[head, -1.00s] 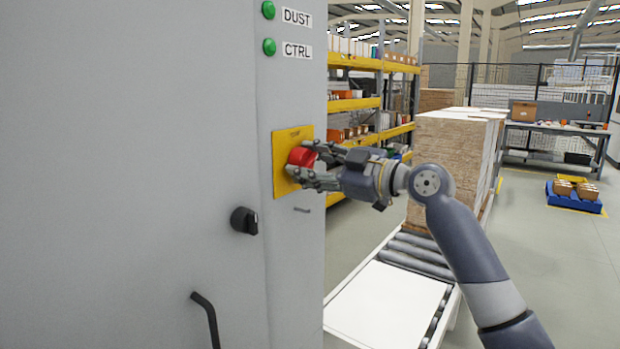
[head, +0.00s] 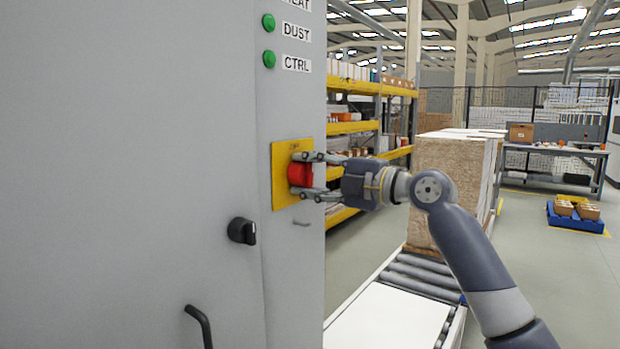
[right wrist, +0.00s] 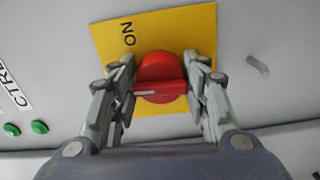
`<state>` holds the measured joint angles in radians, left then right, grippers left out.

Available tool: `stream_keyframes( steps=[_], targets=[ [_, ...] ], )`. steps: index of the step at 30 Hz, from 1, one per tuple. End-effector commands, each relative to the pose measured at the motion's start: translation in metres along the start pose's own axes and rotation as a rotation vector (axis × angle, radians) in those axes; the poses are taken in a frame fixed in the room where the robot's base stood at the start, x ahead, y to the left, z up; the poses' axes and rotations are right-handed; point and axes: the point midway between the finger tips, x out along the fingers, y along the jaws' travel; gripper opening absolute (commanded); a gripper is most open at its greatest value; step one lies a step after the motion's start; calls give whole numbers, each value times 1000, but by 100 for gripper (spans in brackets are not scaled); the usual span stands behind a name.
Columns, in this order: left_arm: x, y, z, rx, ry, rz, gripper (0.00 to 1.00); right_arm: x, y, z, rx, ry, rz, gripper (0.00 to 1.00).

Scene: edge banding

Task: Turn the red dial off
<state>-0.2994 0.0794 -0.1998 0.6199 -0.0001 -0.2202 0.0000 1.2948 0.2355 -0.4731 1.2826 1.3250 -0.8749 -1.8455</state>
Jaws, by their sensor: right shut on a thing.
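The red dial (head: 299,174) sits on a yellow plate (head: 280,191) on the grey cabinet's narrow side. My right gripper (head: 306,175) is at the dial, with one finger above it and one below. In the right wrist view the red dial (right wrist: 160,78) has a raised bar across its middle and lies between the two fingers of my right gripper (right wrist: 158,85). The yellow plate (right wrist: 108,42) carries the word ON. The fingers are shut on the dial's sides. My left gripper is not in view.
The grey cabinet (head: 130,150) fills the left, with a black knob (head: 242,231) and a black handle (head: 199,322) on its front. A roller conveyor (head: 420,278) with stacked boards (head: 450,185) stands to the right. Open floor lies beyond.

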Motion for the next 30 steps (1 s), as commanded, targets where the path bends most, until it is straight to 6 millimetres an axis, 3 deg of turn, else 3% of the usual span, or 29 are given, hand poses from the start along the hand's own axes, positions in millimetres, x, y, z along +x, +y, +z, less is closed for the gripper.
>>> stream_keyframes(
  steps=[23, 24, 26, 30],
  targets=[
    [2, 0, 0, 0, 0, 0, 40, 0, 0, 0, -105, 1, -2, 19],
    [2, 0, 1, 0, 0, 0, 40, 0, -1, 0, -105, 0, -2, 47],
    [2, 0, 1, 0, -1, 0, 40, 0, -1, 0, -105, 0, -2, 61],
    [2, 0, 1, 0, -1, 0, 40, 0, 0, 0, -104, 0, -1, 63]
  ],
)
